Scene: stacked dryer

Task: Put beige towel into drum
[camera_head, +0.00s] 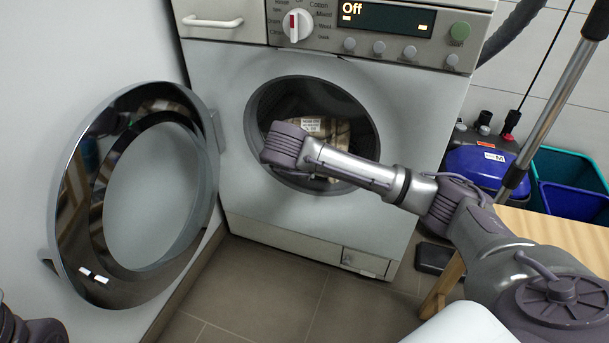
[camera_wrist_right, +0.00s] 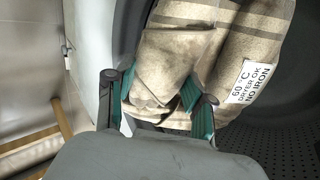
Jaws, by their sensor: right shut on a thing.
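The beige towel (camera_head: 318,127), striped with a white care label, is bunched in the round opening of the machine, at the drum (camera_head: 362,137). In the right wrist view the towel (camera_wrist_right: 185,65) fills the middle, and the perforated drum wall (camera_wrist_right: 290,148) shows at the lower right. My right gripper (camera_wrist_right: 155,108) is shut on the towel, with a teal-padded finger on each side of a fold. In the head view my right wrist covers the fingers and the lower left part of the towel. Only a piece of my left arm shows at the lower left corner; its gripper is out of view.
The round door (camera_head: 82,215) stands wide open on the left. The machine's display (camera_head: 385,18) reads "Off". At the right are a wooden table (camera_head: 550,228), a blue appliance (camera_head: 480,165) and teal and blue bins (camera_head: 572,195).

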